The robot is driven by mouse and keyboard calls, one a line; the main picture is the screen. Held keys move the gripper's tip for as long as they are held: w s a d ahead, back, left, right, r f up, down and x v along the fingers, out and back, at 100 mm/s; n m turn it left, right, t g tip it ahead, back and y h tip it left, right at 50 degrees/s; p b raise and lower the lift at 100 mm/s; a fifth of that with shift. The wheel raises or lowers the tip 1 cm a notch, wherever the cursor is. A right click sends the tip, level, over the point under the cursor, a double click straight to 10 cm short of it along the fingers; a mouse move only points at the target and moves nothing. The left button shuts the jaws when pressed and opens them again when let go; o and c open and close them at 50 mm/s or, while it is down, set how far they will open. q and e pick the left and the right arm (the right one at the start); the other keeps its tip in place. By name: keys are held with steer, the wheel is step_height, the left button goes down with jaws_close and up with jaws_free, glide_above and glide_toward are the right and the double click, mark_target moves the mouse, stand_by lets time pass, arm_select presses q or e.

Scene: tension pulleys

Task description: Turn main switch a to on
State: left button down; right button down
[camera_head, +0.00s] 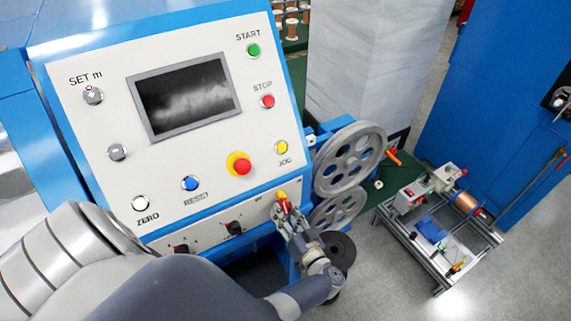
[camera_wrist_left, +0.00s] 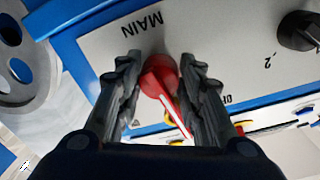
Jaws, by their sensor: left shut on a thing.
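The main switch is a red rotary knob (camera_wrist_left: 158,78) with a white pointer stripe, beside the "MAIN" lettering on the white lower panel. The stripe slants to the lower right in the left wrist view. The knob also shows small and red, with yellow by it, in the head view (camera_head: 283,206). My left gripper (camera_head: 288,213) is at the panel's right end, its two fingers (camera_wrist_left: 160,75) shut on the knob from both sides. Part of an "ON"/"OFF" label is cut off by a finger in the wrist view. My right gripper is not in view.
Black rotary knobs sit along the same lower panel, one close by (camera_wrist_left: 300,32). Above are a dark screen (camera_head: 186,97), a red emergency button (camera_head: 241,167) and several push buttons. Grey spoked pulleys (camera_head: 350,158) stand just right of the cabinet. A small wheeled machine frame is further right.

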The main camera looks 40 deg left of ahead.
arm_select(q)
steer(key=c, duration=1.1)
jaws_free()
steer(key=shift+r, duration=0.15)
step_height(320, 180, up, 10)
steer(key=shift+f, duration=0.15)
